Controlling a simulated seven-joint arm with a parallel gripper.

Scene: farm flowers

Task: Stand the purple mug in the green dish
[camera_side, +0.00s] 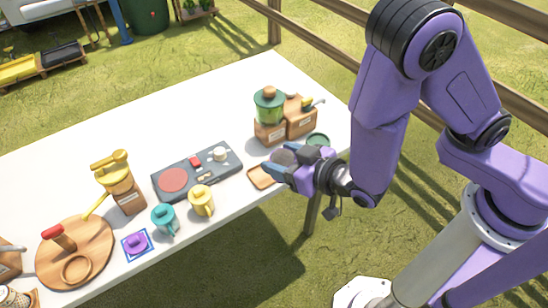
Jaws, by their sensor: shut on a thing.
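My gripper (274,173) is at the right end of the white table, its blue fingers pointing left. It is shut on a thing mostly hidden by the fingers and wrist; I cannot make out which. A grey round shape (283,157) shows beside the fingers. The green dish (318,139) lies just behind my gripper near the table's right edge, partly covered by my wrist. A small purple object (136,242) sits on a blue-edged square mat at the front left; I cannot tell whether it is the purple mug.
A wooden tray (261,178) lies beside my fingers. A green-topped grinder (269,110) and a wooden box (300,118) stand behind. A dark hob board (165,191), teal mug (164,219) and yellow mug (201,201) are left of my gripper. The table's back left is clear.

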